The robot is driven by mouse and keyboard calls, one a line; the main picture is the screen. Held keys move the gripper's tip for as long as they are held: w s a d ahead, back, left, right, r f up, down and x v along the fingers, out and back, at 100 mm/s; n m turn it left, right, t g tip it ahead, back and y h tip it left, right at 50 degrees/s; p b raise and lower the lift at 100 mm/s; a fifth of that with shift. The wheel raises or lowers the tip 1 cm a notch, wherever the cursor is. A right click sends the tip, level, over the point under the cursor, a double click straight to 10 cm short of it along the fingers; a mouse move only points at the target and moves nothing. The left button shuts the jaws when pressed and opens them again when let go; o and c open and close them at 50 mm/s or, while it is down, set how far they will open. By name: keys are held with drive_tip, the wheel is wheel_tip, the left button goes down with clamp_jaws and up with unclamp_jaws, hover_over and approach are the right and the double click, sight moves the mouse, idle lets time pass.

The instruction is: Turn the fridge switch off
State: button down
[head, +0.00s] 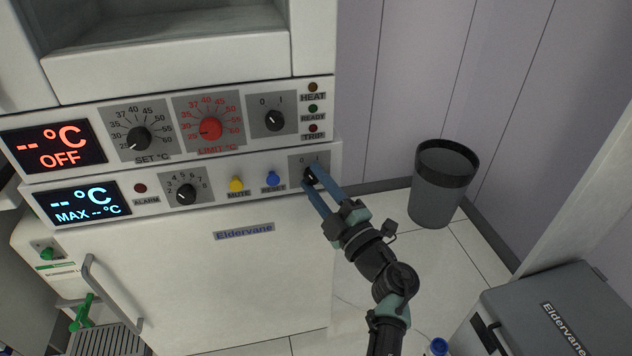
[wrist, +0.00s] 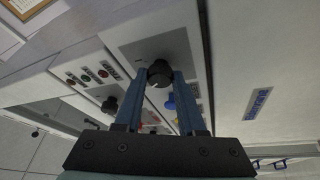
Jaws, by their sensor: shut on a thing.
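The fridge switch is a small black rotary knob (head: 309,174) on a grey plate marked 0 and 1, at the right end of the lower control panel. My gripper (head: 313,181) reaches it from the lower right, with its blue fingers closed on the knob's two sides. In the wrist view the black knob (wrist: 159,73) sits between the tips of my gripper (wrist: 161,78). The fingers hide much of the knob, and I cannot tell where its pointer stands. The lower display (head: 88,201) shows dashes, °C and MAX in blue. The white fridge front (head: 210,285) lies below.
The upper panel has a red OFF display (head: 54,147), a black set dial (head: 138,138), a red limit dial (head: 210,129) and another 0/1 switch (head: 274,120). A blue reset button (head: 272,178) is left of my fingers. A grey bin (head: 437,190) stands right.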

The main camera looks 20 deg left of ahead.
drive_tip(key=c, duration=0.5)
unclamp_jaws()
drive_tip(key=p+v, duration=0.3)
drive_tip(key=v, duration=1)
